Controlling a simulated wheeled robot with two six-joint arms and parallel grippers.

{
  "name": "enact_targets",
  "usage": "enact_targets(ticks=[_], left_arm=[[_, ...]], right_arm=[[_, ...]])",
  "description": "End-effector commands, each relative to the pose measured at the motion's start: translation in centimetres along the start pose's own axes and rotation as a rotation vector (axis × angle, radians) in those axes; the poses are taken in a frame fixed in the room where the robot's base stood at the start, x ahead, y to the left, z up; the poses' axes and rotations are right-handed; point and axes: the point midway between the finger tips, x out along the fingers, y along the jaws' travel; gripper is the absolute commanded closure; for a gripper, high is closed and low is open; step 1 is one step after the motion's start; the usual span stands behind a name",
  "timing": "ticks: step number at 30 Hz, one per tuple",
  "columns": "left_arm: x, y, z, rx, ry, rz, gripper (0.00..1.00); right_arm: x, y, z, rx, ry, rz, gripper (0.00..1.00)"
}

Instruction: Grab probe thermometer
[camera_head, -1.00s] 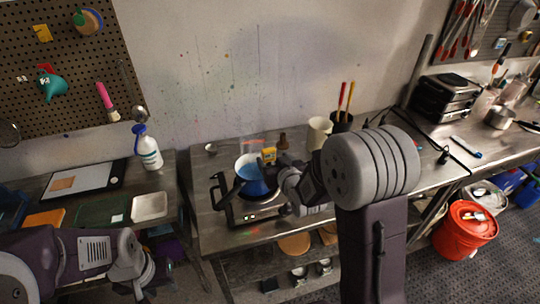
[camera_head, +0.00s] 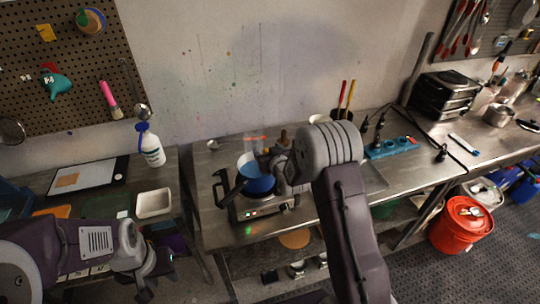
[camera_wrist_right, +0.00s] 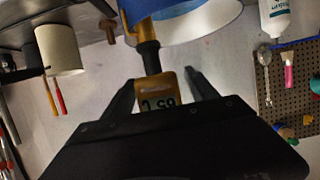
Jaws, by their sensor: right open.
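The probe thermometer (camera_wrist_right: 158,95), yellow with a dark neck and a small digital display, shows in the right wrist view between the two fingers of my right gripper (camera_wrist_right: 162,95). The fingers are open, one on each side of it, with gaps visible. In the head view my right gripper (camera_head: 278,166) is beside the blue pot (camera_head: 257,180) on the hot plate (camera_head: 262,209); the thermometer is not clear there, likely hidden by the gripper. My left gripper (camera_head: 150,272) is low at the left, away from the pot; its jaws are unclear.
A spray bottle (camera_head: 151,149) and white tray (camera_head: 153,203) are on the left bench. A brown pestle-like item (camera_head: 284,139) stands behind my right gripper. A cream cup (camera_wrist_right: 60,50) is nearby. A blue power strip (camera_head: 392,147) lies on the right bench; a red bucket (camera_head: 461,225) is on the floor.

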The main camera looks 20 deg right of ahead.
Motion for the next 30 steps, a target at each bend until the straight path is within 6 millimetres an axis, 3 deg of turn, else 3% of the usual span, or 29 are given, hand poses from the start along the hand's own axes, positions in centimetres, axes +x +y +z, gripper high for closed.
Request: enact_targets(ticks=[2,9,20,30], left_arm=[[0.0,0.0,0.0,0.000,0.000,0.000,0.64],[0.0,0.0,0.0,0.000,0.000,0.000,0.64],[0.2,0.0,0.0,0.000,0.000,0.000,0.64],[1.0,0.0,0.1,0.000,0.000,0.000,0.64]], right_arm=[[0.0,0.0,0.0,0.000,0.000,0.000,0.33],[0.0,0.0,0.0,0.000,0.000,0.000,0.99],[-0.3,0.0,-0.9,0.000,0.004,0.000,0.99],[-2.9,0.0,-7.8,-0.001,0.008,-0.001,0.99]])
